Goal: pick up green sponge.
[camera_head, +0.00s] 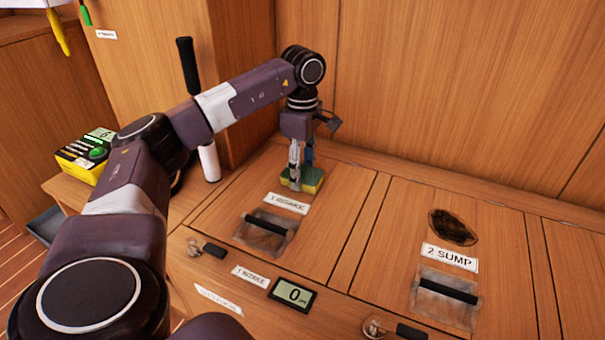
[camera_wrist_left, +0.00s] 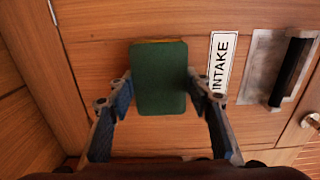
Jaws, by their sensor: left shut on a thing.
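The green sponge (camera_head: 314,182) has a dark green face and a yellow layer. It is at the back of the wooden counter, behind the first hatch label. My left gripper (camera_head: 300,178) points down over it and is shut on it. In the left wrist view the sponge (camera_wrist_left: 159,77) fills the space between the two fingers of the gripper (camera_wrist_left: 160,88), its green face toward the camera. I cannot tell whether the sponge still touches the counter. My right gripper is not in view.
Beside the sponge is the INTAKE label (camera_wrist_left: 221,62) and a recessed handle (camera_head: 268,228). A hatch labelled 2 SUMP (camera_head: 450,257) with a dark stain (camera_head: 453,227) lies to the right. A small display (camera_head: 292,294) is at the front. A yellow device (camera_head: 82,158) stands left; a wooden wall rises behind.

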